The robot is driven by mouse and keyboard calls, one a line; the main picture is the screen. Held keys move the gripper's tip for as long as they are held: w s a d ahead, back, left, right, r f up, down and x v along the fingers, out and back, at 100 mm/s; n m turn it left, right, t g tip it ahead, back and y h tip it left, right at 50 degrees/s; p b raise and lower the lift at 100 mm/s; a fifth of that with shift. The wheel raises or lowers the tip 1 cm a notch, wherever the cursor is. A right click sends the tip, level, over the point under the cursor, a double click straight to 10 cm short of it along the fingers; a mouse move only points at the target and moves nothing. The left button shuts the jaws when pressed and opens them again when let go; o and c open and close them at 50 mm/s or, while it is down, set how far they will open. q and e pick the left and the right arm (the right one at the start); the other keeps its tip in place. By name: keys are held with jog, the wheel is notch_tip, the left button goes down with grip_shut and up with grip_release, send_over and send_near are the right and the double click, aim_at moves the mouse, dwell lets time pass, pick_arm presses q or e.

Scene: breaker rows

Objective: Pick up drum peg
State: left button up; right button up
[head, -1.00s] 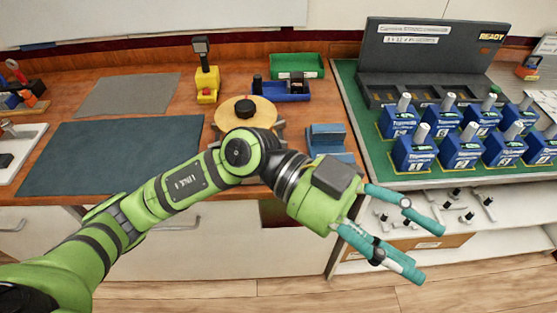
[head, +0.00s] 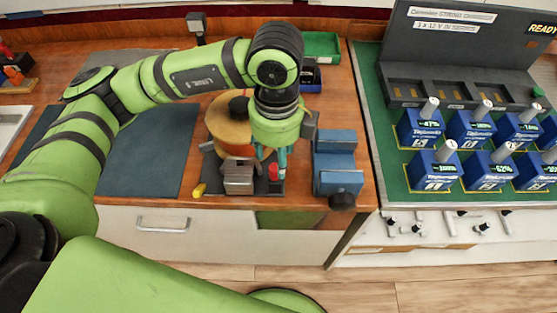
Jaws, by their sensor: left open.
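My left gripper (head: 270,162) points down over the front of the bench, its teal fingers open. A small red piece (head: 273,173) shows just below and between the fingertips; contact cannot be told. Left of it is a grey metal block (head: 238,178) on a dark base. A round wooden drum (head: 222,122) with a black knob (head: 238,105) stands behind, partly hidden by my left arm. No part is labelled as the drum peg; I cannot tell whether it is the red piece or the knob. My right gripper is out of view.
A blue vise-like block (head: 338,165) stands close right of the gripper. A yellow piece (head: 199,190) lies at the left. A green tray (head: 322,44) is at the back. Blue breaker units (head: 435,168) stand on a green mat at the right.

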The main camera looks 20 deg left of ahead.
aim_at(275, 167)
pick_arm(q)
jog(key=f+p, duration=0.2)
jog(key=f, duration=0.1)
jog(key=shift+s+a, duration=0.15)
jog(key=shift+a, duration=0.15)
jog(key=shift+w+f, duration=0.2)
jog(key=shift+f, duration=1.15)
grip_shut()
jog(key=shift+r, duration=0.15)
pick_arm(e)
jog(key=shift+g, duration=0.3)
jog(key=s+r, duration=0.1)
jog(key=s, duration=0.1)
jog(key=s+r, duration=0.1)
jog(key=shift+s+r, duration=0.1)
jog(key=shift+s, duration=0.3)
